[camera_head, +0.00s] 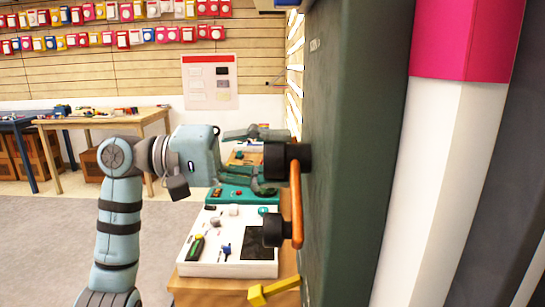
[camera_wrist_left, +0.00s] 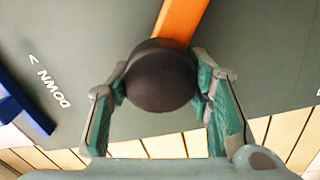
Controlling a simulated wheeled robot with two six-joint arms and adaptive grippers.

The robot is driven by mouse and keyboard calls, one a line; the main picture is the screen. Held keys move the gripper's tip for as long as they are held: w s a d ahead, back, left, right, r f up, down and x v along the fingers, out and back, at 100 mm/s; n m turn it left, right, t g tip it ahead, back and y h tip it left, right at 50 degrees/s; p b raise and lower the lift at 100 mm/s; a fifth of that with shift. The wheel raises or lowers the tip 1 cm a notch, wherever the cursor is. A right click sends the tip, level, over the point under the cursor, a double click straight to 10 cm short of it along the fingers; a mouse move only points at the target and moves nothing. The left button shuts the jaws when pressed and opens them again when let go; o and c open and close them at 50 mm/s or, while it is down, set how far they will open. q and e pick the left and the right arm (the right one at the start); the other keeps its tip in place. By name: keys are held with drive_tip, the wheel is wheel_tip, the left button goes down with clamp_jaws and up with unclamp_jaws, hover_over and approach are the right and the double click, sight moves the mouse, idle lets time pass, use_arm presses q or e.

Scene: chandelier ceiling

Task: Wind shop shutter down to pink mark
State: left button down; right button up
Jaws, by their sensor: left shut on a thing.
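A crank with an orange arm (camera_head: 296,205) and two dark round knobs is mounted on the dark green panel (camera_head: 350,150) at the centre right. My left gripper (camera_head: 277,160) is shut around the upper knob (camera_head: 290,160), with one finger above and one below. The lower knob (camera_head: 275,230) is free. In the left wrist view the held dark knob (camera_wrist_left: 160,78) sits between both fingers, and the orange arm (camera_wrist_left: 182,20) runs up behind it. White "DOWN" lettering (camera_wrist_left: 53,90) with an arrow is on the panel. A pink band (camera_head: 465,40) tops a white post. I cannot make out the shutter's edge. My right gripper is not in view.
Below the crank, a white tray (camera_head: 262,268) with tools and a green tray (camera_head: 233,194) stand on a wooden bench. A yellow piece (camera_head: 270,292) sticks out at the bottom. A wooden table (camera_head: 100,121) stands at the back left. Grey floor (camera_head: 50,235) is clear.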

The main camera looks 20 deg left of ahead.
use_arm(q)
drive_tip(key=c, duration=0.8)
unclamp_jaws()
drive_tip(key=shift+a, duration=0.15)
drive_tip(key=v, duration=1.2)
